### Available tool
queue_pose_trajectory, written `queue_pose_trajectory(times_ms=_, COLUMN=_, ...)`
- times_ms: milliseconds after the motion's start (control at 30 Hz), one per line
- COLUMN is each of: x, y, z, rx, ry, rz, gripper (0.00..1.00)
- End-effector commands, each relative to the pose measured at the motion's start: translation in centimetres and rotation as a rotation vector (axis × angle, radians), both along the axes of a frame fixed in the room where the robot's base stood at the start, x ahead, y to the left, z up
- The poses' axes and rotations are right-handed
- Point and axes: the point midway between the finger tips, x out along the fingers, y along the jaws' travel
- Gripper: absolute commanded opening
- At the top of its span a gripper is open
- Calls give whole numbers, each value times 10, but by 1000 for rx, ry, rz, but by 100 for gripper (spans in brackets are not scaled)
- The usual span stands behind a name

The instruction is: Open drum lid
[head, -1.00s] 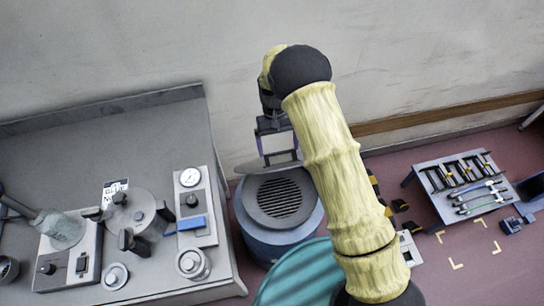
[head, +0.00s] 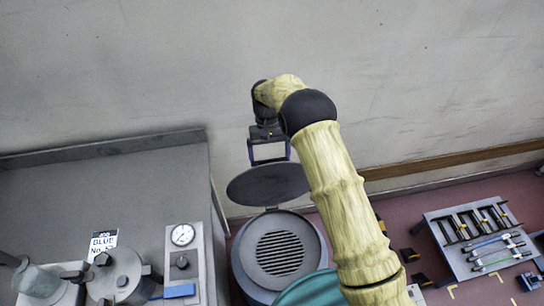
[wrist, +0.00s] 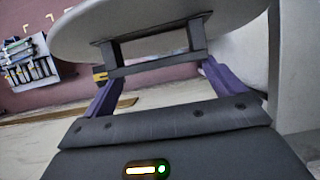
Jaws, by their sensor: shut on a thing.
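The blue-grey drum (head: 316,235) stands on the floor in the middle of the head view, and a round slotted grille (head: 280,252) shows in its open top. Its dark round lid (head: 262,186) is tilted up behind the opening. In the wrist view the pale lid (wrist: 150,18) fills the top, with its bar handle (wrist: 150,66) below it. My gripper (head: 269,153) is at the lid's upper edge. In the wrist view my gripper (wrist: 158,76) has its purple fingers at the two ends of the handle, shut on it.
A grey bench (head: 140,185) with a gauge panel (head: 183,237) and a lidded pot (head: 120,275) is at the left. A teal round thing (head: 312,288) stands in front of the drum. A rack table (head: 475,242) is at the right; the wall is close behind.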

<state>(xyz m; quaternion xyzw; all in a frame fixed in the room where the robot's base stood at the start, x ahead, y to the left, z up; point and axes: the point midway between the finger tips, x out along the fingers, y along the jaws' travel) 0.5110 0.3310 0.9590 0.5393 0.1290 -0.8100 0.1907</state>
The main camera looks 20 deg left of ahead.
Motion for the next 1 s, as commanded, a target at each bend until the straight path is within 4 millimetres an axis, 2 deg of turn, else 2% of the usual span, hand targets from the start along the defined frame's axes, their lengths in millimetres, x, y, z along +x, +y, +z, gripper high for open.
queue_pose_trajectory(times_ms=300, x=1, y=-3, z=-4, rx=-10, ry=-3, rz=5, gripper=53)
queue_pose_trajectory(times_ms=333, x=1, y=-3, z=-4, rx=-9, ry=-2, rz=6, gripper=98)
queue_pose_trajectory(times_ms=367, x=0, y=-2, z=-4, rx=-10, ry=-2, rz=6, gripper=100)
queue_pose_trajectory(times_ms=733, x=2, y=5, z=6, rx=-5, ry=-4, rz=12, gripper=100)
queue_pose_trajectory(times_ms=1000, x=17, y=13, z=43, rx=-4, ry=-4, rz=13, gripper=100)
